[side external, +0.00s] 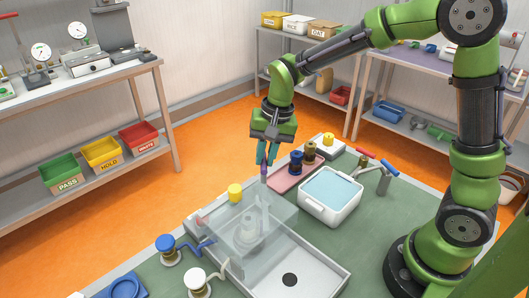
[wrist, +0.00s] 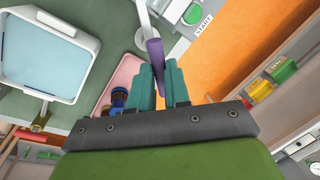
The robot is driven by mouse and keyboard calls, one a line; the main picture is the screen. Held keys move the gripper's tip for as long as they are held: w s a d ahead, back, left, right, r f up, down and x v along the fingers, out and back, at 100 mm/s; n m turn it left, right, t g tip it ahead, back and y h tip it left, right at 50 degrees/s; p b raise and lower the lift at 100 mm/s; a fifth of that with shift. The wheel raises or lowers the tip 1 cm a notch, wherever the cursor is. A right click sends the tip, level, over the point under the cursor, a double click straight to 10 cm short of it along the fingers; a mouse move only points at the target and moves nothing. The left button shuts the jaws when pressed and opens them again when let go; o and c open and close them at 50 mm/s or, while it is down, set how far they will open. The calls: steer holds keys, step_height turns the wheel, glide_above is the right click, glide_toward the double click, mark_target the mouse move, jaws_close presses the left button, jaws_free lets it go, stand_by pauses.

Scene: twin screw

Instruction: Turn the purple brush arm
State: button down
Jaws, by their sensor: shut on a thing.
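The purple brush arm (side external: 264,171) stands upright at the top of a pale stem beside a clear box (side external: 278,222). In the wrist view the purple arm (wrist: 155,55) lies between the two teal fingers, with a pale stem running on beyond it. My gripper (side external: 265,160) points down from above and is shut on the purple arm near its upper end. The same fingers show in the wrist view (wrist: 160,80). Inside the clear box a pale bottle-like shape is blurred by the cover.
A white tub (side external: 328,211) with a light blue surface stands right of the box. A yellow knob (side external: 235,191), blue knob (side external: 166,243) and white knob (side external: 195,280) stand left.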

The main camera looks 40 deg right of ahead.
steer(key=shift+n, duration=0.4)
steer(key=n, duration=0.3)
steer(key=shift+w+d+n+g, duration=0.1)
steer(key=shift+n+g, duration=0.2)
steer(key=shift+g, duration=0.1)
steer(key=shift+w+n+g+y, duration=0.1)
steer(key=shift+n+g+y, duration=0.25)
steer(key=shift+n, duration=1.75)
steer(key=c, duration=1.1)
jaws_free()
steer(key=shift+r, duration=0.1)
steer(key=v, duration=1.6)
steer(key=shift+r, duration=0.4)
steer(key=shift+w+d, duration=0.1)
